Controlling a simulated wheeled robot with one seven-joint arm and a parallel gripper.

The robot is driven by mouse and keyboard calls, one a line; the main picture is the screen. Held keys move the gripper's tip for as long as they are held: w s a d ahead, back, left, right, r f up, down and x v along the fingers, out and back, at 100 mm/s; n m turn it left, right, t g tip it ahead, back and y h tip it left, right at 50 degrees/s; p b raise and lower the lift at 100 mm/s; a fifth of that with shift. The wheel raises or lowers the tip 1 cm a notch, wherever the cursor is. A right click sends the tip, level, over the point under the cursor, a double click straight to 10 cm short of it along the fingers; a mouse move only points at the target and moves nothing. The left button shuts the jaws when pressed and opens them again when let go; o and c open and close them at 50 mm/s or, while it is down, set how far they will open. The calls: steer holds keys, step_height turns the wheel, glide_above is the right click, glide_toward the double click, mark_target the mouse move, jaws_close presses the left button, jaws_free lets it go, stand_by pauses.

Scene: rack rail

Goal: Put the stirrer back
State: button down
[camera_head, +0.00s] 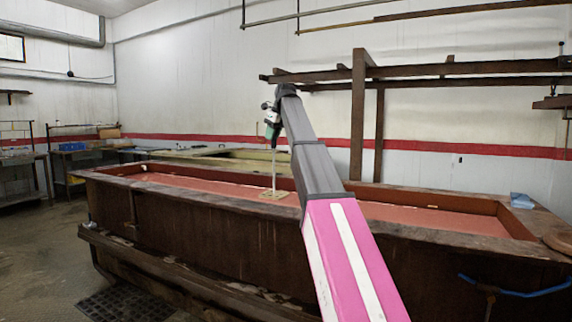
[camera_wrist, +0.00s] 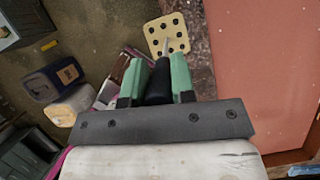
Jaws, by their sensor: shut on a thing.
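The stirrer has a dark handle (camera_wrist: 159,82), a thin pale rod (camera_head: 274,170) and a square, cream plate with holes (camera_head: 275,195) at its lower end. In the wrist view, my gripper (camera_wrist: 157,76) is shut on the handle, with one green finger on each side. The plate (camera_wrist: 166,33) shows beyond the fingers. In the head view, my gripper (camera_head: 272,127) holds the stirrer roughly upright, with the plate lowest, in line with the vat. I cannot tell whether the plate touches anything. A dark wooden rail on posts (camera_head: 420,70) stands at the right, above the vat.
A long wooden vat (camera_head: 190,222) with a reddish inside spans the middle. A blue cloth (camera_head: 522,201) lies on its right rim. A blue pipe or hose (camera_head: 515,292) is at the front right. In the wrist view, a dark blue container (camera_wrist: 52,82) stands on the floor.

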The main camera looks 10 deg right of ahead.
steer(key=w+d+f, duration=0.2)
steer(key=d+f, duration=0.4)
steer(key=f, duration=0.2)
steer(key=shift+w, duration=0.15)
steer(key=c, duration=0.9)
jaws_free()
steer(key=shift+c, duration=0.2)
steer(key=v, duration=1.2)
